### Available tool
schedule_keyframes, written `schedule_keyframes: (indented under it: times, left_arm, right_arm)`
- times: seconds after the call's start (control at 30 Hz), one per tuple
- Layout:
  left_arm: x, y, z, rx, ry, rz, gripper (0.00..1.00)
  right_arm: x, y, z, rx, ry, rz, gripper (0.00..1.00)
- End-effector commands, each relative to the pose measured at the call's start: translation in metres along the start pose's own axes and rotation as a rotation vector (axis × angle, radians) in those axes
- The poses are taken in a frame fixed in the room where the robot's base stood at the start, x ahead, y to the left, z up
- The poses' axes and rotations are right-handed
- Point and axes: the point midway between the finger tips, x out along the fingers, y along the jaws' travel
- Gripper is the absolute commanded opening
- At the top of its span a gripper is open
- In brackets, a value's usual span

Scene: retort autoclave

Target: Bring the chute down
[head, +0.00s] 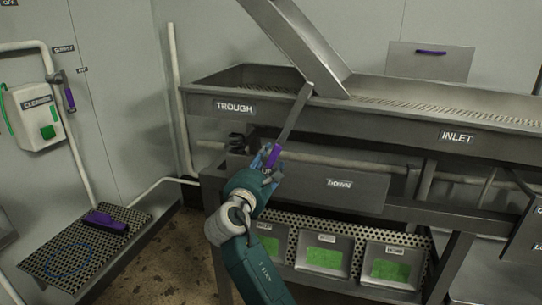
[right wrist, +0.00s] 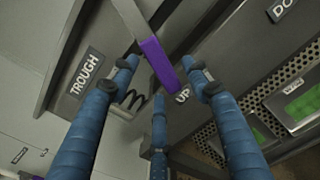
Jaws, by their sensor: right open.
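The grey metal chute (head: 297,45) slants from the top of the head view down to the trough (head: 235,88), its lower end at the trough's front rim. A flat metal lever (head: 296,115) with a purple handle (head: 274,156) slants down in front of the trough; the handle also shows in the right wrist view (right wrist: 158,62). The handle's end is beside an "UP" label (right wrist: 182,96); a "DOWN" label (head: 339,184) is farther right. My right gripper (head: 268,158) is open, its blue fingers spread on both sides of the handle. I cannot tell whether they touch it. My left gripper is out of view.
An inlet channel (head: 455,118) continues right from the trough. Below are a grey front panel (head: 300,178) and trays with green contents (head: 325,258). A perforated shelf (head: 60,262) with a purple object (head: 105,221) is at left. A cleanser box (head: 36,117) hangs on the wall.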

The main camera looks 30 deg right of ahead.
Motion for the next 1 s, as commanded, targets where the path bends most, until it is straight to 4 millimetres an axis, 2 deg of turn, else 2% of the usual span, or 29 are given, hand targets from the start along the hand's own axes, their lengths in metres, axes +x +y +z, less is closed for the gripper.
schedule_keyframes:
  times: [0.03, 0.2, 0.57, 0.63, 0.83, 1.0]
  left_arm:
    - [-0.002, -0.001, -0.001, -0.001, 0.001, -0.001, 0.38]
    - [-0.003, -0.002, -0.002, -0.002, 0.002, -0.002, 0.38]
    - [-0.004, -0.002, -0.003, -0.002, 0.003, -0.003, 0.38]
    - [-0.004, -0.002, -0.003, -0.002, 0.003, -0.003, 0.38]
    - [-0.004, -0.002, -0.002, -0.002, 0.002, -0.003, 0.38]
    - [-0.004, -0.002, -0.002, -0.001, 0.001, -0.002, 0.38]
  right_arm:
    - [0.009, 0.001, 0.002, -0.001, -0.001, 0.0, 0.48]
    - [0.029, 0.001, 0.001, 0.0, -0.001, 0.001, 0.48]
    - [0.035, 0.0, -0.001, 0.001, 0.001, 0.001, 0.48]
    - [0.035, 0.0, -0.001, 0.001, 0.001, 0.001, 0.4]
    - [0.035, 0.0, -0.001, 0.001, 0.001, 0.001, 0.0]
    - [0.035, 0.0, 0.0, 0.0, 0.001, 0.001, 0.0]
